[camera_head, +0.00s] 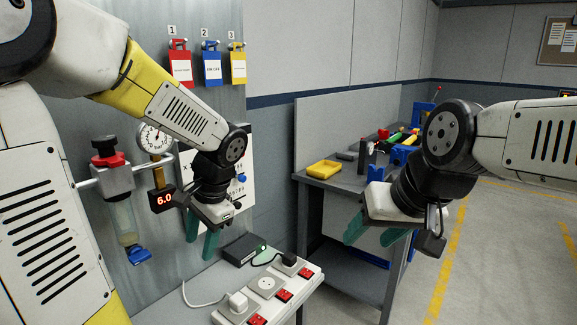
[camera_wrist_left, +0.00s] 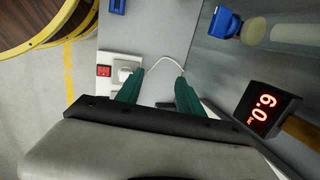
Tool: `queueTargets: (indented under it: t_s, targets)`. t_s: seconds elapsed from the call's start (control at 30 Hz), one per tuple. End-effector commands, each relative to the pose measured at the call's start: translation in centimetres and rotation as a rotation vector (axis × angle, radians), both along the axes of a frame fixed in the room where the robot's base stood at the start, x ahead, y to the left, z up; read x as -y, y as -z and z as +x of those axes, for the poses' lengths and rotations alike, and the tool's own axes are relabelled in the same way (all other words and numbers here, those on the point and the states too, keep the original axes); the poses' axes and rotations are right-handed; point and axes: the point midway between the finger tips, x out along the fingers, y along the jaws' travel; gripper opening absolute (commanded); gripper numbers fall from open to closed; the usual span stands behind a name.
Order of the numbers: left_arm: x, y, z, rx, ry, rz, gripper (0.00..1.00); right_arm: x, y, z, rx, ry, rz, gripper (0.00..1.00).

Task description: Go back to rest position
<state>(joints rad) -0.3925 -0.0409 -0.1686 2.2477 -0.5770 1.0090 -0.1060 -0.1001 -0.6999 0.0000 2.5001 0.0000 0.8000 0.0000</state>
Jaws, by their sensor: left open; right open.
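My left gripper (camera_head: 202,243) is in the head view, in front of the metal panel and above the socket strip, with green fingers pointing down. Its fingers are apart and empty, and the left wrist view shows the two fingertips (camera_wrist_left: 161,88) with a gap over the grey surface. My right gripper (camera_head: 372,236) hangs at the right of the head view, in front of the workbench. Its green fingers are apart with nothing between them. Neither gripper touches anything that I can see.
A socket strip (camera_head: 266,287) with red switches and a white plug (camera_head: 238,303) lies below my left gripper. A pressure gauge (camera_head: 153,138), a 6.0 display (camera_head: 163,199) and a regulator (camera_head: 113,178) are close beside my left arm. The workbench (camera_head: 335,186) carries a yellow tray (camera_head: 324,170) and tools. Open floor (camera_head: 510,250) is at right.

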Motion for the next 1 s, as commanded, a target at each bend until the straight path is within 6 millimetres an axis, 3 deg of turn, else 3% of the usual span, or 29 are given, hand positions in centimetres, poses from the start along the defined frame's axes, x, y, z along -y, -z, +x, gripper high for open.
queueTargets:
  t_s: [0.2,0.4,0.6,1.0]
  targets:
    - [1.9,-3.9,-5.1,0.198,-0.238,-0.327,0.45,0.0,0.0,0.0,0.000,0.000,0.000,0.55]
    - [3.8,-6.8,-8.2,0.362,-0.406,-0.555,0.45,0.0,0.0,0.0,0.000,0.000,0.000,0.55]
    - [4.8,-8.1,-9.4,0.442,-0.481,-0.658,0.45,0.0,0.0,0.0,0.000,0.000,0.000,0.55]
    - [4.9,-8.3,-9.6,0.449,-0.489,-0.670,0.45,0.0,0.0,0.0,0.000,0.000,0.000,0.55]
